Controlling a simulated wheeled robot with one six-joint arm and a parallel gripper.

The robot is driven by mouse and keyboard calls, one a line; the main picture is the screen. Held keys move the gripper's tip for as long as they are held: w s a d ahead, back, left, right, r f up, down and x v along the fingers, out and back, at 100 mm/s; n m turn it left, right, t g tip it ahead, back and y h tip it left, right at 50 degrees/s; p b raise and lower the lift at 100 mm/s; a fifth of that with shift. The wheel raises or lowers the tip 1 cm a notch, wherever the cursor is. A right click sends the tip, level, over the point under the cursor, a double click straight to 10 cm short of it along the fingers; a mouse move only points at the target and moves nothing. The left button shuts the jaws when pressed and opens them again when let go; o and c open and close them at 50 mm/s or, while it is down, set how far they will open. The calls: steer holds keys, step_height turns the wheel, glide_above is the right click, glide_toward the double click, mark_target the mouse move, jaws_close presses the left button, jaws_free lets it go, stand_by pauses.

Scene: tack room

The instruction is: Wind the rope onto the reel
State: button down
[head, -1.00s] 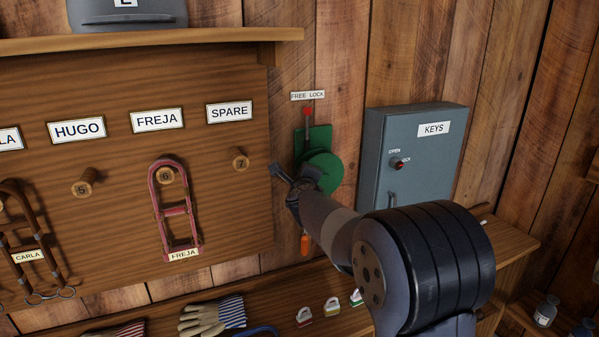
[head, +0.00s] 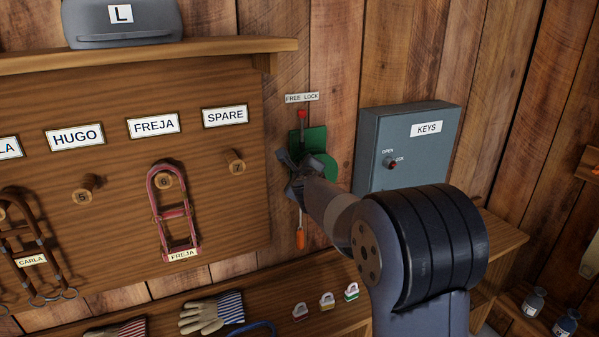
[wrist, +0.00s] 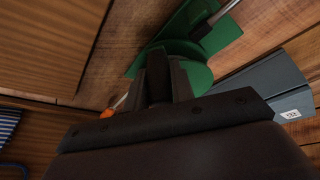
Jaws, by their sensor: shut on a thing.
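The green reel (head: 325,166) is mounted on a green plate on the plank wall, partly hidden behind my gripper. It also shows in the wrist view (wrist: 196,76). A lever with a red knob (head: 302,114) stands upright above it, under a FREE LOCK label (head: 302,98). An orange handle (head: 300,239) hangs below the reel; its orange shows in the wrist view (wrist: 106,114). The rope itself is hard to make out. My gripper (head: 290,163) is at the reel's left front, its fingers (wrist: 159,75) shut on a dark part that looks like the crank handle, mostly hidden.
A grey key cabinet (head: 399,155) is right of the reel. A peg board (head: 120,215) with a red halter (head: 177,225) is left. Below, a wooden shelf (head: 260,318) holds gloves (head: 203,317) and small padlock-like items (head: 327,301). Bottles (head: 534,301) stand lower right.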

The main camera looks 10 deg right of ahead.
steer(key=shift+d, duration=0.1)
steer(key=c, duration=1.2)
jaws_free()
steer(key=shift+w, duration=0.1)
steer(key=v, duration=1.1)
